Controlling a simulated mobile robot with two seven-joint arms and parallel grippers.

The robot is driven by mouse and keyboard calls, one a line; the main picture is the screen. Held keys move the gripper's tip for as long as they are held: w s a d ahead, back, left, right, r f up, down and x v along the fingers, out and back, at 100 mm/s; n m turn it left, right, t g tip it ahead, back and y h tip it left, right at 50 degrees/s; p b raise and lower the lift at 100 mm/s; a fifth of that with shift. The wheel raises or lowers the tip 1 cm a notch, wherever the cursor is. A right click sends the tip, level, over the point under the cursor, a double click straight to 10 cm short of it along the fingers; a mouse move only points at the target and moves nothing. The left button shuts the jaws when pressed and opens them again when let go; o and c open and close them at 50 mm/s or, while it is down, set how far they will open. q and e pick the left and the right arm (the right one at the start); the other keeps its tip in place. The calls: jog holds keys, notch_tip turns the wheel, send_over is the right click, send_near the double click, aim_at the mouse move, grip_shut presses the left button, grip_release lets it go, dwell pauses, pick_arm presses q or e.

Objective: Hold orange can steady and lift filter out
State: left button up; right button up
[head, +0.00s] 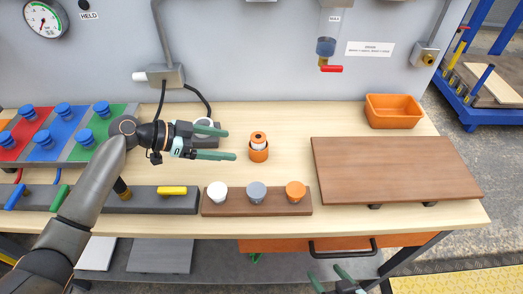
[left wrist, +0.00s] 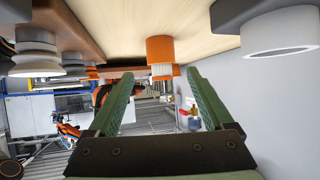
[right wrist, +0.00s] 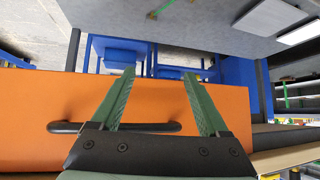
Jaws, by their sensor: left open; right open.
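The orange can (head: 259,156) stands upright on the wooden bench top. The filter (head: 259,146), white with an orange top, sits in the can and sticks out above it. In the left wrist view the can (left wrist: 159,48) appears inverted, with the filter's ribbed white side (left wrist: 163,72) showing. My left gripper (head: 231,144) is open and empty, just left of the can, its fingers pointing towards it. The can is beyond the fingertips, not clearly between them. My right gripper (head: 325,272) is open and empty, low in front of the bench near the orange drawer (right wrist: 220,110).
A brown rack (head: 236,207) with white, grey and orange caps lies in front of the can. A brown board (head: 395,168) and an orange bin (head: 394,110) are at right.

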aim_at(250, 149)
pick_arm(q)
jog(key=b+x, duration=0.4)
jog(key=x, duration=0.4)
jog(key=shift+w+d+f, duration=0.1)
jog(key=shift+d+f, duration=0.1)
jog(key=shift+f, duration=0.05)
jog(key=shift+w+d+f, duration=0.1)
jog(key=shift+d, duration=0.15)
jog(key=shift+d+b, duration=0.1)
jog(key=shift+b, duration=0.2)
jog(key=shift+d, duration=0.1)
pick_arm(e)
jog(key=shift+w+a+f, duration=0.15)
jog(key=shift+a+f, duration=0.1)
jog(key=shift+f, duration=0.35)
jog(key=shift+w+a+f, duration=0.1)
jog(key=shift+a+f, duration=0.1)
jog(key=shift+f, duration=0.4)
jog(key=shift+w+a+f, duration=0.15)
jog(key=shift+a+f, duration=0.1)
jog(key=shift+f, duration=0.35)
pick_arm(q)
jog(key=c, duration=0.9)
pick_arm(e)
jog(key=shift+d+f, duration=0.15)
jog(key=shift+d, duration=0.1)
jog(key=shift+s+f, duration=0.15)
jog(key=shift+s, duration=0.1)
jog(key=shift+c, duration=0.2)
